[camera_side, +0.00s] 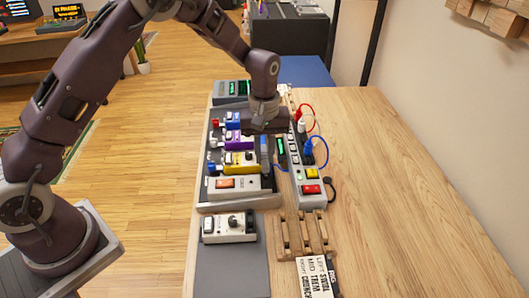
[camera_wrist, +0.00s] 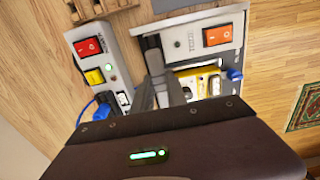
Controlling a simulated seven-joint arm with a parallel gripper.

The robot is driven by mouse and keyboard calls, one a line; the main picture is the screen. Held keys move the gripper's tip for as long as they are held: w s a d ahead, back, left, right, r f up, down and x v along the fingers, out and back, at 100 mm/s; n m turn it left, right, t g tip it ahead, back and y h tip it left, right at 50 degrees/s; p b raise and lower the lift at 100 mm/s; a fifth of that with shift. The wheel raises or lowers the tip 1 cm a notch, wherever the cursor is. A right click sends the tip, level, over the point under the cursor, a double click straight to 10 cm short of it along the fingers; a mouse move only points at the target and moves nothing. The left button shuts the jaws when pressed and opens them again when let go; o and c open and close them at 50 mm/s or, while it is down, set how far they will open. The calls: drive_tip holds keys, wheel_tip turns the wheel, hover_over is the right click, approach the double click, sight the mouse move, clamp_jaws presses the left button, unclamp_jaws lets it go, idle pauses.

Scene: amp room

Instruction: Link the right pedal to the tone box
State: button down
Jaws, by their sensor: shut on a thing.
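My gripper (camera_side: 265,160) points down over the right side of the pedal board, and its fingers also show in the wrist view (camera_wrist: 158,75). It is shut, with the blue cable (camera_side: 326,152) running up to its fingertips; the held end itself is hidden. The cable's other end has a blue plug (camera_side: 308,147) on the grey strip box (camera_side: 308,192). The yellow pedal (camera_side: 240,162) is left of my fingers, with a blue plug at its far side in the wrist view (camera_wrist: 235,75). A pale box with an orange switch (camera_side: 226,184) lies nearer the camera.
Purple (camera_side: 238,141) and blue-topped (camera_side: 232,123) pedals stand farther back. A loose white pedal (camera_side: 229,227) sits on the grey mat (camera_side: 235,270). The table's right side is clear.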

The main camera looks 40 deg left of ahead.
drive_tip(key=shift+f, duration=0.2)
drive_tip(key=shift+f, duration=0.3)
drive_tip(key=shift+f, duration=0.4)
idle(0.8)
drive_tip(key=c, duration=0.9)
unclamp_jaws()
drive_tip(key=shift+o, duration=0.2)
drive_tip(key=shift+r, duration=3.5)
